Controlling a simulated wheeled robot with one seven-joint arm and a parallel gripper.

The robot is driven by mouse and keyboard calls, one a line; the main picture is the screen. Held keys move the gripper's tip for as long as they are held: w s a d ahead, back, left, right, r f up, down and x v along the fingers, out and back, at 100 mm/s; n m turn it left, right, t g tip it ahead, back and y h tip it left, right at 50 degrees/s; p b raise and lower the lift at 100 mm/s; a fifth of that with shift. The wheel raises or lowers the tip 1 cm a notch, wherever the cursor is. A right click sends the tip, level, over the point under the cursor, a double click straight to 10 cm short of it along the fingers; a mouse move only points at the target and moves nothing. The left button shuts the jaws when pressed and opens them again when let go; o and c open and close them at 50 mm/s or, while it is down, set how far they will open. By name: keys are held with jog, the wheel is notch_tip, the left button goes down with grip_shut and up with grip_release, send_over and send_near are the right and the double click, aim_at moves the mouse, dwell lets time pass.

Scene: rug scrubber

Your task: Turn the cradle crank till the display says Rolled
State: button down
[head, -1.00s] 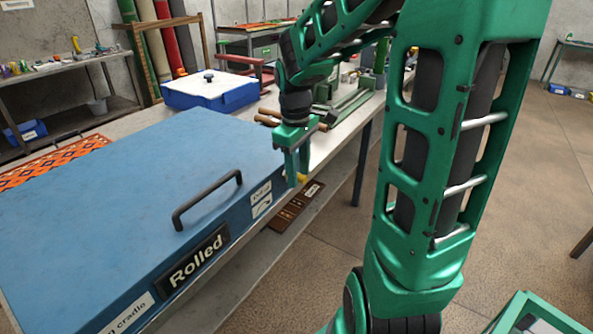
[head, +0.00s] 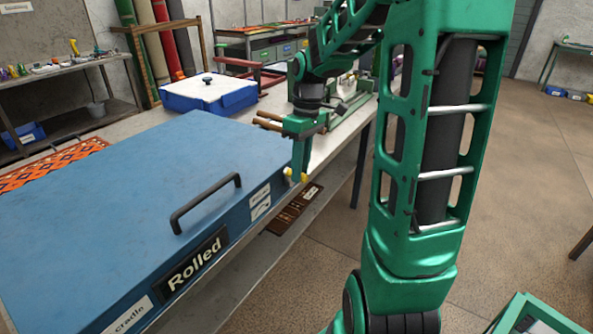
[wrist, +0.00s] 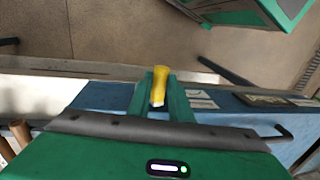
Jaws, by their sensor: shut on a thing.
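The cradle is a large blue box (head: 140,190) with a black handle (head: 207,203) on its lid. Its front display (head: 193,258) reads "Rolled". My gripper (head: 297,177) is at the right end of the box's front side, pointing down. It is shut on the yellow crank knob (wrist: 159,85), which shows between its fingers in the wrist view. The rest of the crank is hidden behind the fingers and the box edge.
The box lies on a bench (head: 262,125) with a shelf beneath. A blue tub with a white lid (head: 208,93) stands behind it. Wooden rollers and a green machine (head: 345,118) are behind my gripper. An orange rug (head: 50,163) shows at the left.

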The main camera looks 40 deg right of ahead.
jog(key=shift+d, duration=0.1)
jog(key=c, duration=1.6)
grip_release()
jog(key=shift+r, duration=0.1)
jog(key=r, duration=0.3)
jog(key=d+r, duration=0.1)
jog(key=r, duration=0.6)
jog(key=shift+w+d+r, duration=0.2)
jog(key=shift+w+d, duration=0.05)
jog(key=shift+w, duration=0.15)
jog(key=shift+s, duration=0.1)
